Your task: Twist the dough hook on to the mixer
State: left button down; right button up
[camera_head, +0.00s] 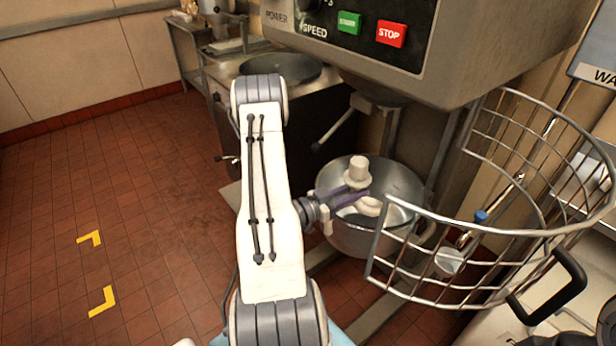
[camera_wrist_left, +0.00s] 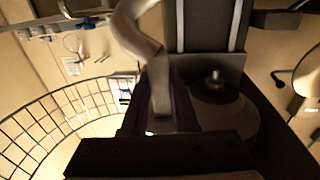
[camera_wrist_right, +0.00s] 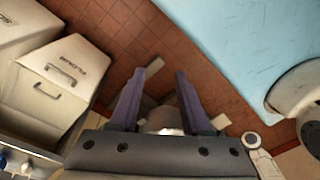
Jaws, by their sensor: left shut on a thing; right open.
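The dough hook (camera_head: 358,168) is off-white, with a thick stub on top and a curved part below. My left gripper (camera_head: 350,196) is shut on it, holding it over the steel bowl and below the mixer head (camera_head: 470,70). In the left wrist view the hook (camera_wrist_left: 135,30) curves up out of the fingers (camera_wrist_left: 160,108). A small metal stub (camera_wrist_left: 215,78) on a dark round part, perhaps the mixer's, stands right of the hook, apart from it. My right gripper (camera_wrist_right: 157,98) is open, with nothing clearly held; it is not clearly seen in the head view.
The steel bowl (camera_head: 340,235) stands below the hook. A wire guard (camera_head: 440,290) with a black handle (camera_head: 550,288) swings out to the right. Flour bins (camera_wrist_right: 60,75) and a pale blue surface (camera_wrist_right: 240,40) flank the right gripper. The tiled floor at left is clear.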

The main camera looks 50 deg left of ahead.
pick_arm(q)
jog(key=s+a+n+y, duration=0.55)
jog(key=a+y, duration=0.25)
jog(key=a, duration=0.4)
jog(key=w+d+f+b, duration=0.1)
jog(key=w+b, duration=0.5)
jog(key=w, duration=2.3)
jog(key=shift+w+d, duration=0.35)
jog(key=shift+d, duration=0.1)
dwell(0.4)
jog(key=shift+s+d+r, duration=0.15)
jog(key=shift+s+r, duration=0.3)
jog(key=shift+s, duration=0.4)
dwell(0.4)
jog(key=shift+s+d+f, duration=0.1)
jog(key=shift+s+f, duration=0.05)
jog(key=shift+s, duration=0.15)
jog(key=shift+f, duration=0.1)
dwell(0.6)
